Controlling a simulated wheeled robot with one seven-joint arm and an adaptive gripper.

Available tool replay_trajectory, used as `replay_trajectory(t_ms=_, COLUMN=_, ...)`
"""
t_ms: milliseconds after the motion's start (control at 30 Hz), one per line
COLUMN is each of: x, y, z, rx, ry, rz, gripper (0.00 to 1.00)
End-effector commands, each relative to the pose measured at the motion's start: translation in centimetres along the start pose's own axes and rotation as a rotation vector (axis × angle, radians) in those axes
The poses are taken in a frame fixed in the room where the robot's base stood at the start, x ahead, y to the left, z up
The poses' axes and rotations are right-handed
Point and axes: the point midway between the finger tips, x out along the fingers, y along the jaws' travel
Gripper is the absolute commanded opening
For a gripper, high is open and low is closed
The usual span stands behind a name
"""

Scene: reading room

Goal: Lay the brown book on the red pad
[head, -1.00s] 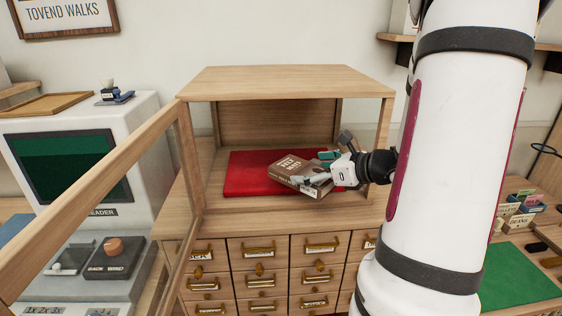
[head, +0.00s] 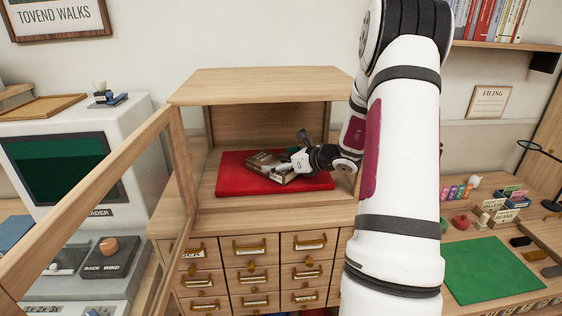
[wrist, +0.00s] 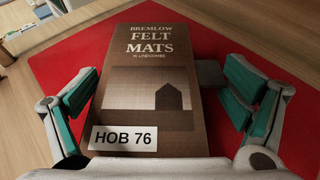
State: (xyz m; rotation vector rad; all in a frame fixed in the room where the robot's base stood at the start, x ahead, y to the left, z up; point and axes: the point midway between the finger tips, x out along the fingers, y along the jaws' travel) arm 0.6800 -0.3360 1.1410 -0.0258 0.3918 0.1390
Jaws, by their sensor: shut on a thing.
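The brown book (head: 268,164) is titled "Felt Mats" and carries a white "HOB 76" label. It is over the red pad (head: 232,184) inside the open wooden case. In the wrist view the book (wrist: 152,100) lies between the two teal finger pads of my gripper (wrist: 160,105), with the red pad (wrist: 70,62) around it. My gripper (head: 290,166) is shut on the book's near right part in the head view. The book looks slightly tilted; I cannot tell whether its underside touches the pad.
The wooden case (head: 262,86) has a roof and side posts close around my arm. Its framed glass door (head: 95,205) stands open at the left. Small drawers (head: 255,262) are below. A green mat (head: 490,270) lies at the right.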

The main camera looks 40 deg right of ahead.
Motion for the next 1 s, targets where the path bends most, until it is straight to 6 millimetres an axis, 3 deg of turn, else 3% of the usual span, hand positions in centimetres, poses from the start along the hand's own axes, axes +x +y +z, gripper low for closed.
replay_trajectory(t_ms=433, x=0.3, y=0.0, z=-0.6, rx=-0.001, ry=-0.002, rz=0.0, gripper=0.5)
replay_trajectory(t_ms=467, x=0.3, y=0.0, z=-0.6, rx=-0.001, ry=-0.001, rz=0.0, gripper=1.0)
replay_trajectory(t_ms=867, x=0.1, y=0.0, z=-0.4, rx=-0.001, ry=-0.001, rz=0.0, gripper=1.0)
replay_trajectory(t_ms=1000, x=-1.1, y=-0.1, z=-0.2, rx=-0.002, ry=0.0, rz=-0.003, gripper=1.0)
